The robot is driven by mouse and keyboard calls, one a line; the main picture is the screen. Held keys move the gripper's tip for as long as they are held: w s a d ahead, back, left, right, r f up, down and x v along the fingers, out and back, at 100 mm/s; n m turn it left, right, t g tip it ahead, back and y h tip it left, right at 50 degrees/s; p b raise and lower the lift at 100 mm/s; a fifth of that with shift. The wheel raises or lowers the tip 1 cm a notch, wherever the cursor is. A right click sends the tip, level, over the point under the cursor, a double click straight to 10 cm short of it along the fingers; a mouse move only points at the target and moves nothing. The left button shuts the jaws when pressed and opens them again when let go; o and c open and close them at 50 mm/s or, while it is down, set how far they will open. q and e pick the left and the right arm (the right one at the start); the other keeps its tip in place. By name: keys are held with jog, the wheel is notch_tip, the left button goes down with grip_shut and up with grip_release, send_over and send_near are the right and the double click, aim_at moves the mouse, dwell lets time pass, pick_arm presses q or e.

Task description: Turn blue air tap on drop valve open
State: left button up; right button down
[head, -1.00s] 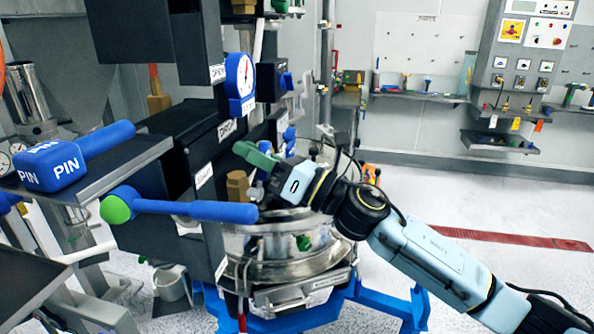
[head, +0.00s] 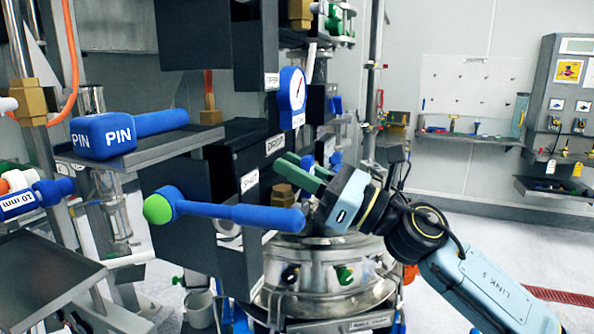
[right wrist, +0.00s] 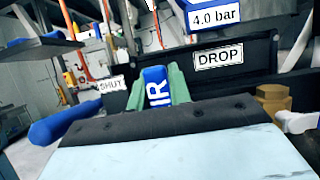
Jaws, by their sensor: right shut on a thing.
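The blue air tap (right wrist: 155,86), with white letters ending in "IR", sits between the green fingers of my right gripper (right wrist: 152,92) in the right wrist view. The fingers are shut on it, in front of the dark drop valve body (right wrist: 235,82) with its DROP label (right wrist: 219,59). A SHUT label (right wrist: 112,85) is left of the tap in the right wrist view. My left gripper is not in view.
A long blue lever with a green end (head: 240,215) sticks out below my right gripper. A blue PIN handle (head: 125,133) lies on a shelf at left. A blue gauge (head: 292,97) is above. A brass fitting (right wrist: 273,98) is close right of the fingers.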

jog(key=c, duration=1.3)
grip_release()
